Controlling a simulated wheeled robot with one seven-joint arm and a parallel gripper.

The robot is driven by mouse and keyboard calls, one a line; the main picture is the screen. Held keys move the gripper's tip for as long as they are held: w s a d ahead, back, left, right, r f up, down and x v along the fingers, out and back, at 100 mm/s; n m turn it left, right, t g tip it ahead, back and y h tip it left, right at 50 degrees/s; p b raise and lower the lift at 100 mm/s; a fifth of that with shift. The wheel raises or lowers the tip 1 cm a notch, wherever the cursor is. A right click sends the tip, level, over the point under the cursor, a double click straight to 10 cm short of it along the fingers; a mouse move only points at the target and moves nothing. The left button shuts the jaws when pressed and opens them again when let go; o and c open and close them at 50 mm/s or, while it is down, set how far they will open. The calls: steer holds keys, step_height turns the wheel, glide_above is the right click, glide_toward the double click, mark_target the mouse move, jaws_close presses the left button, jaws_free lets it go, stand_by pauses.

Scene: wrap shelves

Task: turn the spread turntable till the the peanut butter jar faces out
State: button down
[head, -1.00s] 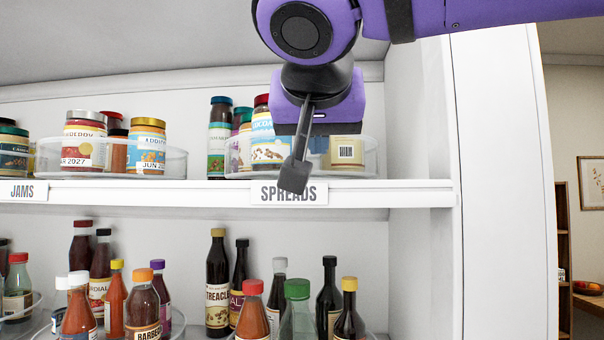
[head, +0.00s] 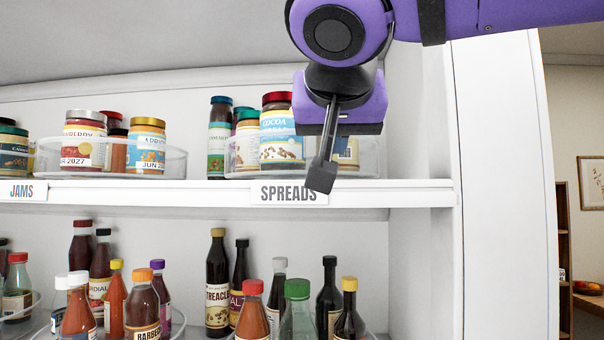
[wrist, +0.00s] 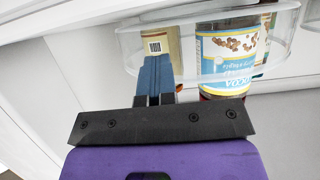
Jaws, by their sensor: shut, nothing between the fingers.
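The spread turntable (head: 368,160), a clear round tray with a raised rim, stands on the upper shelf above the SPREADS label. A jar with a red lid and a blue and yellow COCOA label (head: 282,140) is at its front; it also shows in the wrist view (wrist: 225,55). A beige-labelled jar (head: 347,152) is partly hidden behind my gripper; the wrist view shows its barcode (wrist: 155,46). A teal-lidded jar (head: 247,128) is behind on the left. I cannot tell which is peanut butter. My gripper (head: 321,178) is shut and empty at the tray's front; whether it touches is unclear.
The JAMS turntable (head: 172,162) with several jars is to the left. A dark teal-lidded jar (head: 218,138) stands near the spread turntable's left edge. Several bottles fill the lower shelf. The white shelf side wall (head: 418,110) is close on the right.

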steer(key=shift+w+d, duration=0.1)
steer(key=shift+d, duration=0.05)
steer(key=shift+w+d, duration=0.25)
steer(key=shift+d, duration=0.7)
steer(key=shift+s+d, duration=0.45)
steer(key=shift+s, duration=0.35)
steer(key=shift+s+d, duration=0.4)
steer(key=shift+s, duration=0.35)
steer(key=shift+s, duration=0.1)
steer(key=d+v, duration=0.1)
steer(key=v, duration=0.9)
steer(key=shift+s+a, duration=0.25)
steer(key=shift+a, duration=0.25)
steer(key=shift+r, duration=0.1)
